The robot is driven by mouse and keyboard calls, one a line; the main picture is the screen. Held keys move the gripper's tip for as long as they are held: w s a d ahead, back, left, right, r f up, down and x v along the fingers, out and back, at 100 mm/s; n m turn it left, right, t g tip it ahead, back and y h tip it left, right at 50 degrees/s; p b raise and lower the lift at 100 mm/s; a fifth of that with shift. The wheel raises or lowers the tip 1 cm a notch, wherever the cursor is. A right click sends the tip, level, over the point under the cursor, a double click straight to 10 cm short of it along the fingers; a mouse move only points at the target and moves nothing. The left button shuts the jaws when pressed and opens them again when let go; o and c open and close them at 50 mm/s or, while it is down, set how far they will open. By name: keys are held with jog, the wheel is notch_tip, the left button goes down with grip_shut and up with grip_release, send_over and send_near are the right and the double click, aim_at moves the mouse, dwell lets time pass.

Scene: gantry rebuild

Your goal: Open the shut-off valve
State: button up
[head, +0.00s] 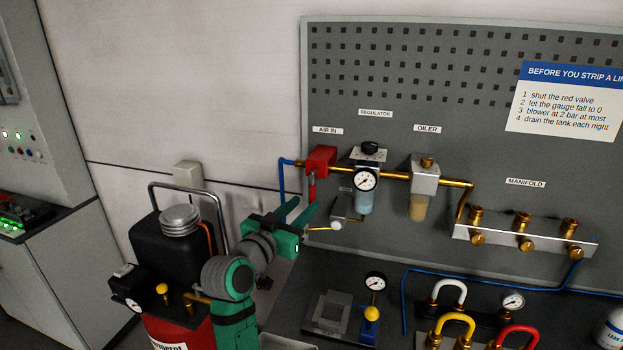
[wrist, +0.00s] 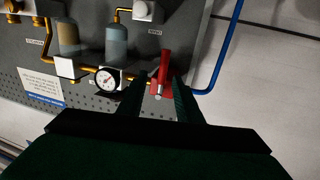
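The red shut-off valve (head: 320,157) sits on the brass line under the AIR IN label, at the left of the grey panel. Its red lever hangs down from it in the head view. My gripper (head: 302,209) is just below and in front of the valve, fingers pointing to the panel. In the wrist view, which is upside down, the red valve (wrist: 164,68) shows between the fingertips of my gripper (wrist: 158,82). The fingers stand apart, one on each side of the red lever, with a gap visible on the left. Contact on the right cannot be told.
The regulator gauge (head: 365,180) and oiler (head: 424,185) are just right of the valve. A blue hose (head: 283,185) runs down at its left. A grey-white fitting (head: 340,221) is close to the fingers.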

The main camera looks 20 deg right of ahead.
jog(key=shift+w+d, duration=0.35)
jog(key=shift+w, duration=0.35)
jog(key=x, duration=0.9)
jog(key=shift+w+d, duration=0.15)
jog(key=shift+d, duration=0.2)
jog(key=shift+a, duration=0.15)
grip_shut()
